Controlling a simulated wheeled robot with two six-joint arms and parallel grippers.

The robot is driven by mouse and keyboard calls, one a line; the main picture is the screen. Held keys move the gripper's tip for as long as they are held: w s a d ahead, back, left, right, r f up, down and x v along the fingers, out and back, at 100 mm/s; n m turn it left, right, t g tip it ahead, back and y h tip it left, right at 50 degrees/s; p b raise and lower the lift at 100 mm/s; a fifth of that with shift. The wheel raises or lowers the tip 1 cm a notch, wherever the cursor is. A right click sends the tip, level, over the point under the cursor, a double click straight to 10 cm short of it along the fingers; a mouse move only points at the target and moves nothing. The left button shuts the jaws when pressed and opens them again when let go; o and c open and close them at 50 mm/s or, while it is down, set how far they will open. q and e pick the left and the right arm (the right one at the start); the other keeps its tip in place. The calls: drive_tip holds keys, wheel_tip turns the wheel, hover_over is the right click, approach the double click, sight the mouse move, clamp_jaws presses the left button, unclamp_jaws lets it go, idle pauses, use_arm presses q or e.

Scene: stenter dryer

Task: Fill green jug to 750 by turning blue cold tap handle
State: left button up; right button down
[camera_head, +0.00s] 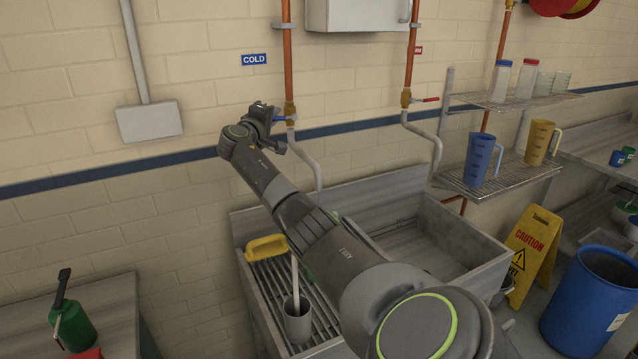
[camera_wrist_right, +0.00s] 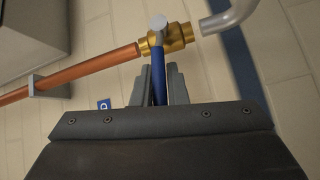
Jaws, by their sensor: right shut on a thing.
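The blue cold tap handle (camera_head: 279,119) sits on the brass valve (camera_head: 290,110) of the left copper pipe, under the COLD sign. My right gripper (camera_head: 275,117) is shut on the handle. In the right wrist view the blue lever (camera_wrist_right: 158,78) stands between the two fingers (camera_wrist_right: 159,88), just below the brass valve body (camera_wrist_right: 172,38). A small sliver of green (camera_head: 308,270) shows beside my right arm over the sink; the arm hides the rest, so I cannot read any level or tell whether water flows. My left gripper is not in view.
The steel sink (camera_head: 455,240) stands below the taps. A red-handled tap (camera_head: 428,99) is to the right. Wire shelves hold a blue jug (camera_head: 481,160) and a yellow jug (camera_head: 540,142).

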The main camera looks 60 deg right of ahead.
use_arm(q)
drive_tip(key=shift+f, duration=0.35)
use_arm(e)
drive_tip(key=shift+f, duration=0.15)
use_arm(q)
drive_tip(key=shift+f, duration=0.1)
use_arm(e)
drive_tip(key=shift+f+n, duration=0.1)
drive_tip(key=shift+n, duration=0.2)
drive_tip(key=n+h+b, duration=0.1)
drive_tip(key=b, duration=0.1)
drive_tip(key=shift+f+b, duration=0.35)
drive_tip(key=c, duration=1.4)
unclamp_jaws()
drive_tip(key=shift+c, duration=0.2)
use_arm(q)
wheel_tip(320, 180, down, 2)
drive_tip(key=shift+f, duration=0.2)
